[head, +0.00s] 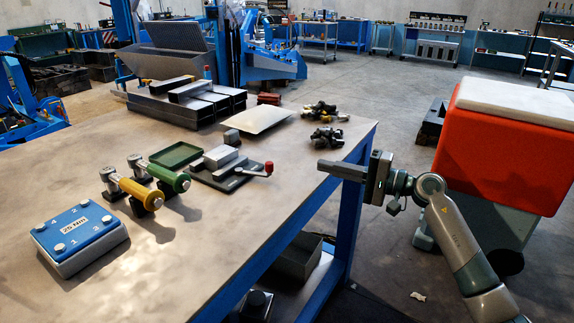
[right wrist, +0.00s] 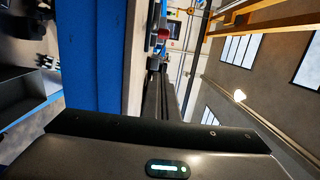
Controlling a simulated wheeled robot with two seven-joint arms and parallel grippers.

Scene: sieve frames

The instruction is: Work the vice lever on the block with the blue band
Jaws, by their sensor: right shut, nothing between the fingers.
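A grey vice (head: 222,165) sits on the table, with a pale block in it and a lever ending in a red knob (head: 268,167) at its right side. I cannot make out a blue band on it. The red knob also shows in the right wrist view (right wrist: 163,34), above the fingers. My right gripper (head: 320,167) is shut and empty. It points left at the table's right edge, apart from the knob and to its right. My left gripper is not in view.
The table (head: 190,245) also holds a blue-topped box (head: 80,232), a yellow-handled tool (head: 137,192), a green-handled tool (head: 168,176), a green tray (head: 176,154) and dark clustered parts (head: 326,138). The table's front is clear.

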